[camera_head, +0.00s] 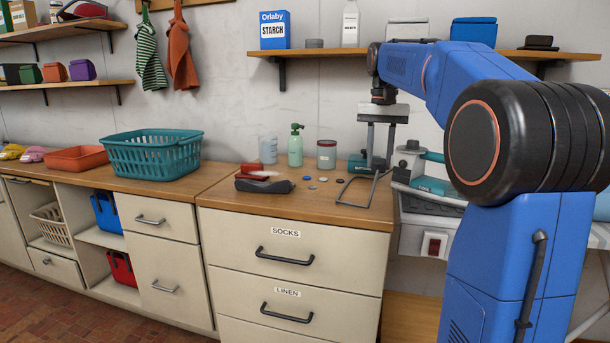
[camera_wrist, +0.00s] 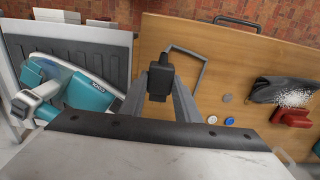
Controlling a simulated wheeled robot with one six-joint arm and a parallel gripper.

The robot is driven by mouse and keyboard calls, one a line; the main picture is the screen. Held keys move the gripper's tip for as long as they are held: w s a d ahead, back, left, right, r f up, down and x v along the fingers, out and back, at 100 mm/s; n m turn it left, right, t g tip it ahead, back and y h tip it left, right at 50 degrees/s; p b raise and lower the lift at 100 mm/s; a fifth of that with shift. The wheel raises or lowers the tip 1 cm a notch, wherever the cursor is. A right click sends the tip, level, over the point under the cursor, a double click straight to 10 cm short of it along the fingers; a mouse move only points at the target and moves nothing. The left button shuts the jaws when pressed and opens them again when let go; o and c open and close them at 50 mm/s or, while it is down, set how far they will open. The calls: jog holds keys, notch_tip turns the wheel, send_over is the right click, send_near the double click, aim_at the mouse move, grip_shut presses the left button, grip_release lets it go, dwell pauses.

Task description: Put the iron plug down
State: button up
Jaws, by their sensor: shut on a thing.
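The iron plug (camera_wrist: 160,82) is a black block between the fingertips of my gripper (camera_wrist: 163,78) in the wrist view. The fingers are shut on it, over the left edge of the wooden counter in that view. A grey cord loop (camera_wrist: 205,62) lies by the plug. In the head view my gripper (camera_head: 377,160) points down over the right end of the counter, with the cord loop (camera_head: 350,203) below it; the plug is hard to make out there. A teal and grey appliance, apparently the iron (camera_wrist: 80,88), lies left of my gripper in the wrist view. I cannot tell whether the plug touches the counter.
On the counter (camera_head: 235,190) are a dark pouch (camera_head: 265,186), a red item (camera_head: 250,169), several small discs (camera_head: 310,187), a green pump bottle (camera_head: 296,147) and a lidded jar (camera_head: 327,155). A teal basket (camera_head: 150,157) stands farther left. Bare wood shows at the front right.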

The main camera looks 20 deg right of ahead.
aim_at(373, 203)
jog(key=shift+w+f, duration=0.15)
jog(key=shift+w, duration=0.15)
jog(key=shift+w+f, duration=0.1)
jog(key=shift+f, duration=4.75)
jog(key=shift+f, duration=0.15)
jog(key=o, duration=1)
jog(key=shift+o, duration=0.2)
